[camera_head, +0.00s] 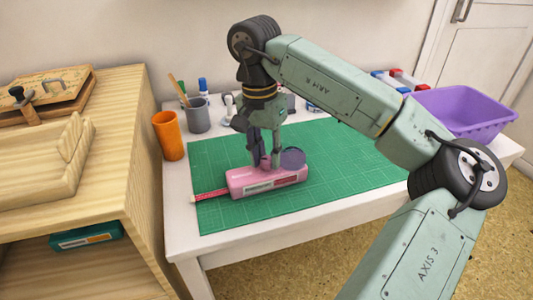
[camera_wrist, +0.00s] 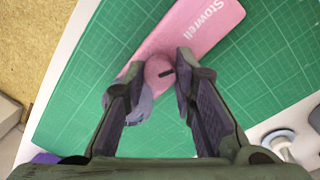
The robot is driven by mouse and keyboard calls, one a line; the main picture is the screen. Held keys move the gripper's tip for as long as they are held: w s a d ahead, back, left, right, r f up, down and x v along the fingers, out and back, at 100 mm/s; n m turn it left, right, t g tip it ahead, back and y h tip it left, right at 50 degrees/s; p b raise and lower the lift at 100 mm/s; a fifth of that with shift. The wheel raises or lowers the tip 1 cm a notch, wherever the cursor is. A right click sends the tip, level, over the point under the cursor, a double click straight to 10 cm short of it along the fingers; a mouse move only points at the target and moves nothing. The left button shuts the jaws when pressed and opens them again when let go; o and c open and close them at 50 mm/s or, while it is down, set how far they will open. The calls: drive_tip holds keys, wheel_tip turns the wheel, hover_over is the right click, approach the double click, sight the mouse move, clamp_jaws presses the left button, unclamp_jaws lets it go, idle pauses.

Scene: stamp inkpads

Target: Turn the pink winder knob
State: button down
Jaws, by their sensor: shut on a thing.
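The pink box (camera_head: 250,183) lies on the green cutting mat; in the wrist view its top (camera_wrist: 205,22) carries the white word "Stowrell". The round pink winder knob (camera_wrist: 159,72), with a short dark mark, sits on it. My gripper (camera_head: 265,160) points down over the box. In the wrist view my gripper (camera_wrist: 160,68) has one finger on each side of the knob and is shut on it. In the head view the fingers partly hide the knob. A purple-grey round part (camera_head: 292,158) stands beside the gripper at the box's right end.
The green mat (camera_head: 350,165) is mostly clear to the right. A red-and-white strip (camera_head: 210,195) lies left of the box. An orange cup (camera_head: 169,136) and a grey cup (camera_head: 198,116) stand behind left. A purple bin (camera_head: 462,110) is at the far right.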

drive_tip(key=c, duration=1.3)
unclamp_jaws()
wheel_tip(320, 180, up, 12)
drive_tip(key=a, duration=0.1)
drive_tip(key=shift+w, duration=0.25)
